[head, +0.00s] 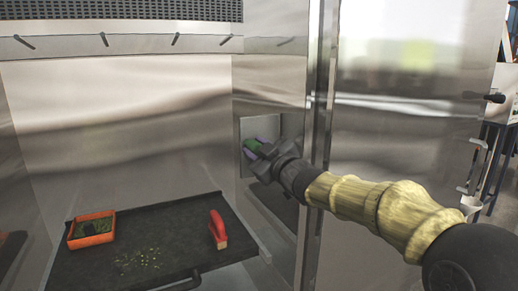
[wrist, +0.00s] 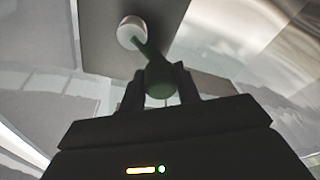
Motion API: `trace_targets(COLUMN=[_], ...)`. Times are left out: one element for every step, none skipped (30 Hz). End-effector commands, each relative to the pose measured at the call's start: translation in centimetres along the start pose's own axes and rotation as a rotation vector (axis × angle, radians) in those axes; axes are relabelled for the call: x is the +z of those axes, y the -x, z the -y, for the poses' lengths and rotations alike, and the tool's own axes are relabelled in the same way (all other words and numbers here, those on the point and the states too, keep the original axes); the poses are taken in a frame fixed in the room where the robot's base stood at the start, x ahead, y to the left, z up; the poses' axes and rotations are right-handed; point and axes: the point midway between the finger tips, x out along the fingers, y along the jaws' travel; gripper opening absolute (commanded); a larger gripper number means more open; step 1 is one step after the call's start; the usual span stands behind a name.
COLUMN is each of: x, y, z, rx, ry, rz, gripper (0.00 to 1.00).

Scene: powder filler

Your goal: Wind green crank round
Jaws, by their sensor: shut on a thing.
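The green crank (head: 254,146) sits at a recessed opening in the steel side wall in the head view. In the wrist view its dark green arm (wrist: 146,50) runs from a pale round hub (wrist: 131,31) down to a rounded handle (wrist: 159,80). My gripper (head: 257,150) reaches in from the right and is shut on the handle. In the wrist view its two dark fingers (wrist: 160,86) stand on either side of the handle. The fingers partly hide the crank in the head view.
A dark tray (head: 180,219) below left holds an orange box (head: 91,231), a red-handled tool (head: 217,229) and scattered green bits (head: 140,261). A steel door edge (head: 318,130) stands close beside my arm. The space above the tray is free.

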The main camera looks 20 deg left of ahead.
Motion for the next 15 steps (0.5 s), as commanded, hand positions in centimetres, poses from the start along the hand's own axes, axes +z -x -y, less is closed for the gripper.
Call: trace_targets(x=[0.4, 0.44, 0.48, 0.5, 0.53, 0.57, 0.59, 0.62, 0.64, 0.66, 0.67, 0.69, 0.7, 0.71, 0.71], y=[0.0, 0.0, 0.01, 0.01, 0.01, 0.01, 0.01, 0.01, 0.02, 0.02, 0.02, 0.02, 0.02, 0.02, 0.02], z=[0.4, 0.46, 0.55, 0.6, 0.65, 0.71, 0.75, 0.78, 0.82, 0.84, 0.85, 0.86, 0.87, 0.88, 0.88], rx=[-0.009, -0.012, -0.016, -0.018, -0.02, -0.023, -0.025, -0.026, -0.028, -0.029, -0.03, -0.03, -0.031, -0.031, -0.031], ry=[0.027, 0.045, 0.067, 0.081, 0.093, 0.109, 0.12, 0.129, 0.138, 0.144, 0.149, 0.154, 0.157, 0.159, 0.161], rz=[0.007, 0.008, 0.009, 0.009, 0.01, 0.011, 0.011, 0.012, 0.013, 0.013, 0.013, 0.014, 0.014, 0.014, 0.014], gripper=[0.09, 0.09, 0.09, 0.09, 0.09, 0.09, 0.09, 0.09, 0.09, 0.09, 0.09, 0.09, 0.09, 0.09, 0.09])
